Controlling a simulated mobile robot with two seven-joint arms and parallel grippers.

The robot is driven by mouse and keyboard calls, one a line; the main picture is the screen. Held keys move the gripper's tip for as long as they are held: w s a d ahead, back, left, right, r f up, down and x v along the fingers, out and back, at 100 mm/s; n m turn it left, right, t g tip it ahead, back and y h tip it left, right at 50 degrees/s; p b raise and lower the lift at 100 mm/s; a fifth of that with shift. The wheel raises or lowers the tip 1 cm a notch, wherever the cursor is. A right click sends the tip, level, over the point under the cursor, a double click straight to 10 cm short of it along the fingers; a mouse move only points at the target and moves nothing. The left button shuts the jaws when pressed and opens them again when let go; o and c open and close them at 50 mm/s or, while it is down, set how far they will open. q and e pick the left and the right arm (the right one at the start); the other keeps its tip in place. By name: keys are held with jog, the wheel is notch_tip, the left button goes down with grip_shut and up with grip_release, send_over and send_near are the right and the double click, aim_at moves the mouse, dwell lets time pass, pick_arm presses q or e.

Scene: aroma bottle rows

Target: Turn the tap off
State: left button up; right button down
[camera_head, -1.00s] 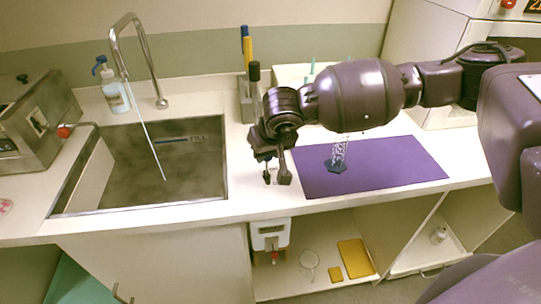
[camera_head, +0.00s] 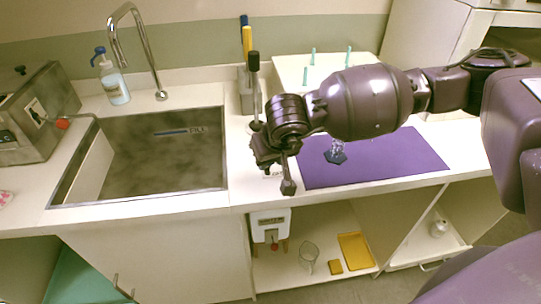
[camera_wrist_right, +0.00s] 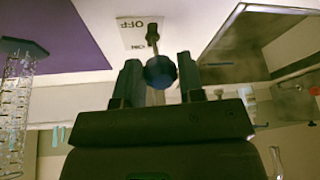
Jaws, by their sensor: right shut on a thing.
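The tap (camera_head: 146,50) is a curved chrome spout at the back of the steel sink (camera_head: 140,196). No water stream shows from it. My right gripper (camera_head: 275,178) is low over the counter, just right of the sink. In the right wrist view my right gripper (camera_wrist_right: 160,84) is shut on a dark blue round knob (camera_wrist_right: 160,71) on a short lever. A white label (camera_wrist_right: 134,36) with OFF and ON lies beside the lever. My left gripper is not in view.
A purple mat (camera_head: 390,165) holds a clear glass item on a dark blue base (camera_head: 336,156), right of the gripper. A soap bottle (camera_head: 115,88) stands behind the sink. A pen holder (camera_head: 247,100) and a white rack (camera_head: 310,80) stand behind my arm.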

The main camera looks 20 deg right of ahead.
jog(key=shift+s+a+f, duration=0.2)
jog(key=shift+s+f, duration=0.1)
jog(key=shift+f, duration=0.1)
jog(key=c, duration=1.1)
grip_release()
jog(key=o, duration=0.3)
jog(key=shift+w+r, duration=0.1)
jog(key=shift+w, duration=0.05)
jog(key=shift+r, duration=0.1)
jog(key=shift+r, duration=0.1)
jog(key=shift+r, duration=0.25)
jog(key=p+v, duration=0.1)
jog(key=v, duration=0.9)
